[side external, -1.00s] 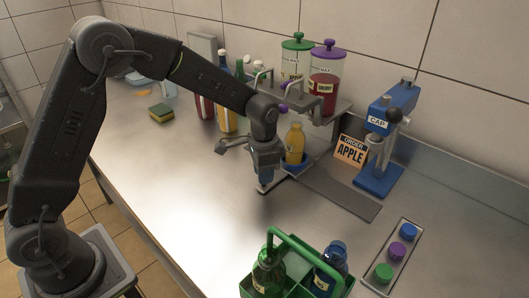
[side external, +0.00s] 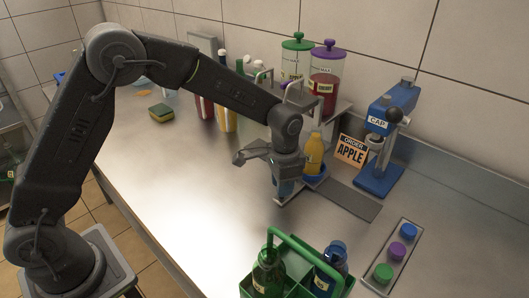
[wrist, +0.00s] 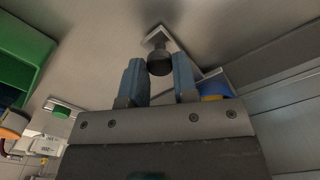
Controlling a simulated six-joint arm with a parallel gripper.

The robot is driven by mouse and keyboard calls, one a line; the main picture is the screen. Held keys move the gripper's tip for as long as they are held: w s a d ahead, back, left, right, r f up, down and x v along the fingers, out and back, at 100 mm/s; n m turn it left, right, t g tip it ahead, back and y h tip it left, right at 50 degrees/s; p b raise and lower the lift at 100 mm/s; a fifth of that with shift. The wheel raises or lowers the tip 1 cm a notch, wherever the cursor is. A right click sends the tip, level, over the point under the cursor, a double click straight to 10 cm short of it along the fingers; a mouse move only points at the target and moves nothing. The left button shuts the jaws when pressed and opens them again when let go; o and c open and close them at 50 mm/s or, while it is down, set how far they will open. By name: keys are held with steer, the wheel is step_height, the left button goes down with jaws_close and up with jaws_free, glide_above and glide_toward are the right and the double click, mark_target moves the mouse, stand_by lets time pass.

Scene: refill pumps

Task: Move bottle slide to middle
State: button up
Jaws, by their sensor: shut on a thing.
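The bottle (side external: 314,153), filled with yellow-orange liquid and without a cap, stands upright in the blue cup of the slide (side external: 316,182). The slide sits on a flat grey track (side external: 352,202) along the counter. My gripper (side external: 284,194) is low over the counter, on the near left side of the cup. In the wrist view its blue fingers (wrist: 158,72) flank a dark round knob (wrist: 160,64), and I am shut on it. The blue cup shows in part beside the right finger in the wrist view (wrist: 214,88). The knob is hidden in the side view.
Two pump dispensers, green-lidded (side external: 297,58) and purple-lidded (side external: 327,72), stand behind. A blue cap press (side external: 386,140) and an order card reading APPLE (side external: 351,152) are to the right. A green crate with bottles (side external: 296,258) and a cap tray (side external: 393,258) are in front.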

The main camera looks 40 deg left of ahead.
steer(key=shift+d, duration=2.05)
steer(key=o, duration=0.9)
steer(key=shift+c, duration=0.2)
step_height(320, 180, up, 14)
steer(key=shift+f, duration=0.1)
